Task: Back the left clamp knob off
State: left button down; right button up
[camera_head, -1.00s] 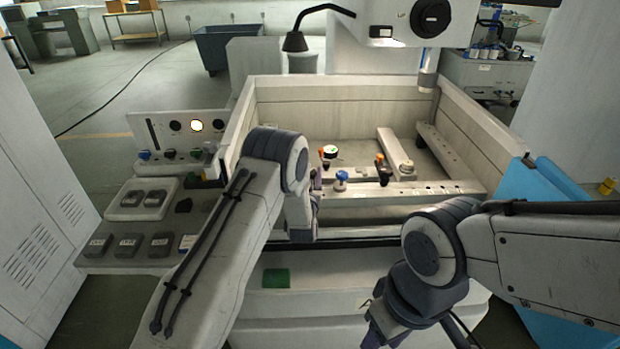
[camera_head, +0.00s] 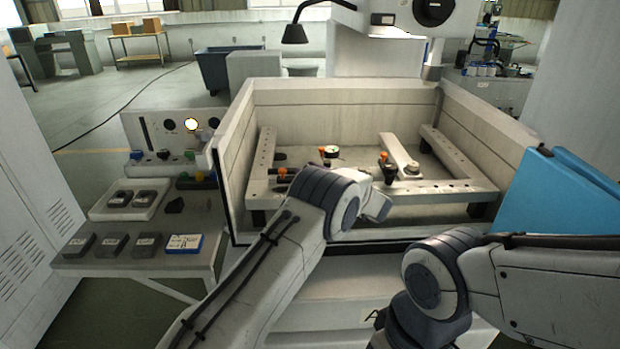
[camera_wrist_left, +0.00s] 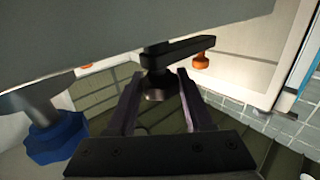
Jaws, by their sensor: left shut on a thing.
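In the left wrist view, the fingers of my left gripper (camera_wrist_left: 158,82) are closed around a dark knob (camera_wrist_left: 158,90) under a black clamp bar (camera_wrist_left: 180,50). I cannot tell for certain which clamp it belongs to. A blue knob (camera_wrist_left: 55,137) is at the left and an orange knob (camera_wrist_left: 201,62) is beyond the bar. In the head view, my left arm reaches over the tank's front edge, and its fingers are hidden. A left clamp with an orange top (camera_head: 283,172) and a right one (camera_head: 382,154) show on the frame. My right gripper is out of view.
The pale walled tank (camera_head: 340,100) holds a rail frame (camera_head: 262,165) and a round dial (camera_head: 331,152). A side table (camera_head: 110,262) at the left carries dark blocks, a tray and a blue-edged card (camera_head: 185,244). A blue panel (camera_head: 550,200) stands at the right.

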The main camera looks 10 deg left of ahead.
pick_arm(q)
jog(key=shift+n+g+y+b, duration=0.5)
jog(key=shift+n+g, duration=0.1)
jog(key=shift+g, duration=0.2)
jog(key=shift+r, duration=0.15)
jog(key=shift+c, duration=1.4)
grip_release()
